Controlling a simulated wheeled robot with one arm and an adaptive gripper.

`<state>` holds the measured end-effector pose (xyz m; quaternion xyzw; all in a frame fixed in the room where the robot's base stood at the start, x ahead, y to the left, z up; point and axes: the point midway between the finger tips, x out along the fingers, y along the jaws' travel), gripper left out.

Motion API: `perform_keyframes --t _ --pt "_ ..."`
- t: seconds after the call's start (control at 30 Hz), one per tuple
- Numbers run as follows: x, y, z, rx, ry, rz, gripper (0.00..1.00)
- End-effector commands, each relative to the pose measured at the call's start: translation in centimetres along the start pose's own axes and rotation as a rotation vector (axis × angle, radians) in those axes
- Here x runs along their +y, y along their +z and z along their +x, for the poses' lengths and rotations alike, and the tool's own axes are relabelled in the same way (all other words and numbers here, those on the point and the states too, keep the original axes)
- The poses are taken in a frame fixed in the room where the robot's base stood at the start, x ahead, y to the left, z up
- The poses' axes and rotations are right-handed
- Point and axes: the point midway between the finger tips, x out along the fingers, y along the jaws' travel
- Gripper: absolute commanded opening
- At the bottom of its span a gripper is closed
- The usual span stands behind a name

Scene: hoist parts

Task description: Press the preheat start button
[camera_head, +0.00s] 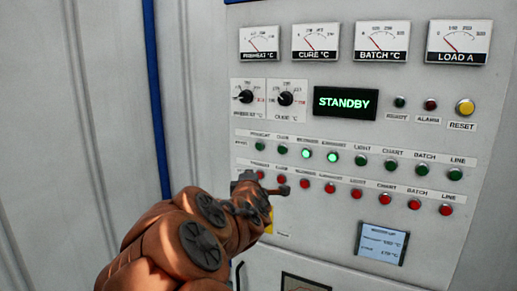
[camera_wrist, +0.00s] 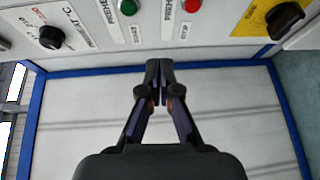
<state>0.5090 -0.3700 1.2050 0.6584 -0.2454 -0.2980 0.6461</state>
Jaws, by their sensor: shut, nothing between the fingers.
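The preheat start button (camera_head: 259,147) is a small green button at the left end of the green row, under a PREHEAT label. In the wrist view the green button (camera_wrist: 128,7) shows at the top edge, partly cut off. The red preheat button (camera_wrist: 192,4) is beside it; in the head view it is the leftmost of the red row (camera_head: 259,174). My gripper (camera_wrist: 158,66) is shut and empty. Its tips appear below both buttons in the wrist view, with a gap in the picture. In the head view my gripper (camera_head: 247,182) is near the panel's left edge, partly hidden by my arm.
More green and red buttons run to the right; two green ones (camera_head: 306,153) glow brighter. Dials (camera_head: 286,98), a STANDBY display (camera_head: 345,103) and gauges are above. A black knob on a yellow plate (camera_wrist: 285,20) sits at the wrist view's right. White wall lies left of the panel.

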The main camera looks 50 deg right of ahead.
Motion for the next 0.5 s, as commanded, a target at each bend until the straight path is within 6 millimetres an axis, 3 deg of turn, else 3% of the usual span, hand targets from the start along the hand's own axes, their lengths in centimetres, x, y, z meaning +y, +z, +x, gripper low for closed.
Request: perform_keyframes --t 0.1,0.23,0.5 --pt "1.8 0.0 2.0 0.053 0.125 -0.173 0.00" --pt "3.3 -0.9 3.2 0.113 0.244 -0.335 0.00" --pt "3.9 -2.2 4.0 0.185 0.364 -0.505 0.00"
